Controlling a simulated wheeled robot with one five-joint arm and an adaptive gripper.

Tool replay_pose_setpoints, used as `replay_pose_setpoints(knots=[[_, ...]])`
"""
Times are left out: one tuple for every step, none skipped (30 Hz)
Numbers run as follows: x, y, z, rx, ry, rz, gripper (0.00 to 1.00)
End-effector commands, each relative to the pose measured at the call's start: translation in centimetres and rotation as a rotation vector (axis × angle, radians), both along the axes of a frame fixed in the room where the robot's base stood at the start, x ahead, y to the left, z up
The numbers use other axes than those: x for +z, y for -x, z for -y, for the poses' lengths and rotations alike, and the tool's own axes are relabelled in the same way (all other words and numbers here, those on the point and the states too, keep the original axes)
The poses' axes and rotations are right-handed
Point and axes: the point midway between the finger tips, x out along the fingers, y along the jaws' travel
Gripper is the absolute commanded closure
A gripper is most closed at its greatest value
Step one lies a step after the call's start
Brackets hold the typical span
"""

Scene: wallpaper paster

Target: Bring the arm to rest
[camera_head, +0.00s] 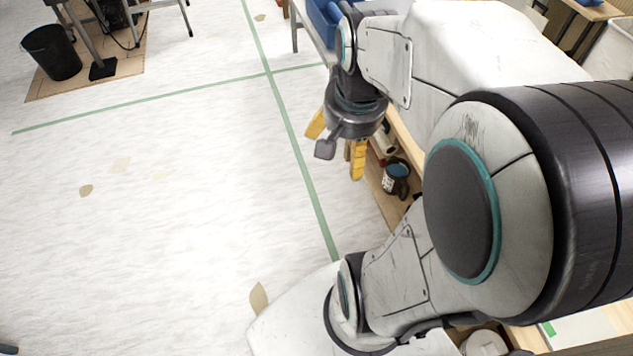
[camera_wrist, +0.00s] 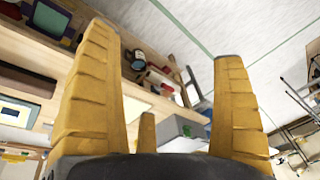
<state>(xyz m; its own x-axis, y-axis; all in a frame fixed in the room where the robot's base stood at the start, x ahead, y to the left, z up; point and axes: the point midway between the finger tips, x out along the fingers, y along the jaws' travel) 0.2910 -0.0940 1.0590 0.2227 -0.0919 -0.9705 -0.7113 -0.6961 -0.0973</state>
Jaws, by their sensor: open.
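My gripper (camera_head: 338,150) hangs below my arm's wrist in the head view, with its yellow fingers spread apart. It is in front of a wooden shelf unit and over the floor's edge beside it. In the wrist view my gripper (camera_wrist: 168,75) shows two long yellow fingers wide apart, with a shorter yellow finger between them lower down. Nothing is between the fingers. My arm is bent and fills the right side of the head view, hiding much of the bench behind it.
A dark mug (camera_head: 396,178) stands on the wooden shelf (camera_head: 376,190) close to the gripper. A blue bin (camera_head: 325,22) sits on a table at the top. A black waste bin (camera_head: 52,53) stands at the far left. The pale floor (camera_head: 150,230) with green tape lines is mostly clear.

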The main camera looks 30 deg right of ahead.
Motion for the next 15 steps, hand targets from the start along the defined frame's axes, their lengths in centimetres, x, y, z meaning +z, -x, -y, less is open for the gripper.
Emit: replay_pose_setpoints(knots=[[0.3,0.7,-2.2,0.136,0.021,0.012,0.11],[0.4,1.1,-3.1,0.209,0.033,0.014,0.11],[0.5,1.6,-4.3,0.299,0.047,0.019,0.11],[0.6,2.0,-5.1,0.361,0.058,0.024,0.11],[0.5,2.5,-5.8,0.42,0.067,0.027,0.11],[0.6,3.0,-6.5,0.491,0.08,0.031,0.11],[0.5,3.4,-7.1,0.54,0.087,0.034,0.11],[0.5,3.7,-7.5,0.581,0.095,0.037,0.11],[0.5,4.1,-8.0,0.632,0.103,0.04,0.11],[0.4,4.4,-8.3,0.666,0.11,0.043,0.11],[0.4,4.6,-8.6,0.694,0.115,0.044,0.11],[0.4,4.9,-8.9,0.726,0.12,0.048,0.11],[0.4,5.0,-9.0,0.745,0.124,0.049,0.11],[0.3,5.2,-9.2,0.762,0.127,0.05,0.11],[0.3,5.3,-9.3,0.776,0.129,0.051,0.11]])
